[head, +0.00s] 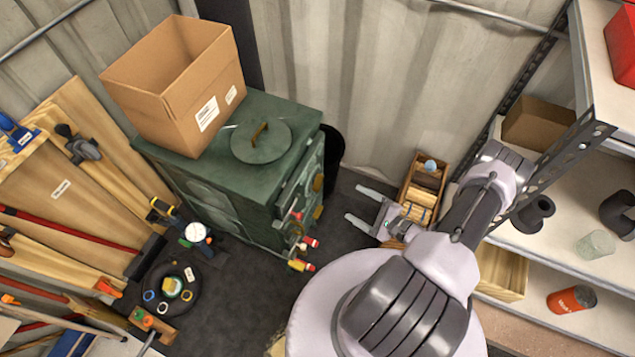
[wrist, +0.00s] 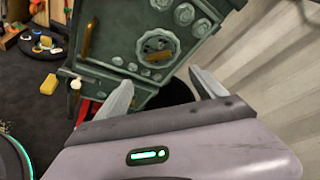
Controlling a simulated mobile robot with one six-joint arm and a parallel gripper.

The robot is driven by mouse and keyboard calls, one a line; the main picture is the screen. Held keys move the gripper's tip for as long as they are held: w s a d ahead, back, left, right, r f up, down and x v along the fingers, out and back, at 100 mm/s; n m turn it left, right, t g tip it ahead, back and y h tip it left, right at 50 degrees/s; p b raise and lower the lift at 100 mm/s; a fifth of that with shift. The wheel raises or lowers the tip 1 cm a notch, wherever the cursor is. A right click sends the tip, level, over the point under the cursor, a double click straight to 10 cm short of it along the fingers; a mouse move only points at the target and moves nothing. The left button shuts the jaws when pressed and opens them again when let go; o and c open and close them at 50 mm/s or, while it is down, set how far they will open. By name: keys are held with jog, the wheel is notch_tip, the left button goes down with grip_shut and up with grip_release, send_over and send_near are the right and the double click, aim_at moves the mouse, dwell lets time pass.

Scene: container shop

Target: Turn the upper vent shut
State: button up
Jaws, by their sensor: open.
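A dark green stove (head: 215,185) stands against the back wall; in the head view its front face is seen at a steep slant. In the wrist view the stove front (wrist: 118,28) shows a large round scalloped vent (wrist: 158,46) with a brass tab across its lower part. Smaller round fittings (wrist: 184,14) sit beside it. I cannot tell for sure which one is the upper vent. My gripper (head: 362,206) is open and empty, to the right of the stove front and apart from it. Its two fingers (wrist: 165,86) point towards the stove in the wrist view.
An open cardboard box (head: 175,85) and a round lid (head: 262,140) are on the stove top. Red-and-yellow items (head: 302,265) are at its front foot. A wooden crate (head: 405,190) stands behind my gripper. Shelves (head: 560,190) line the right; dark floor (head: 335,235) is clear between.

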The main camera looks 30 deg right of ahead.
aim_at(317, 183)
jog(key=b+x, duration=0.4)
jog(key=x, duration=1.1)
jog(key=shift+a, duration=0.15)
jog(key=shift+w, duration=0.1)
jog(key=c, duration=1.4)
jog(key=shift+o, duration=0.2)
jog(key=shift+w+m+g+y+b, duration=0.1)
jog(key=shift+m+g+y+b, duration=0.75)
jog(key=shift+m, duration=0.65)
jog(key=shift+w+m+g+y+b, duration=0.1)
jog(key=shift+m+g+y+b, duration=0.7)
jog(key=shift+m, duration=0.7)
jog(key=o, duration=1.4)
jog(key=shift+c, duration=0.2)
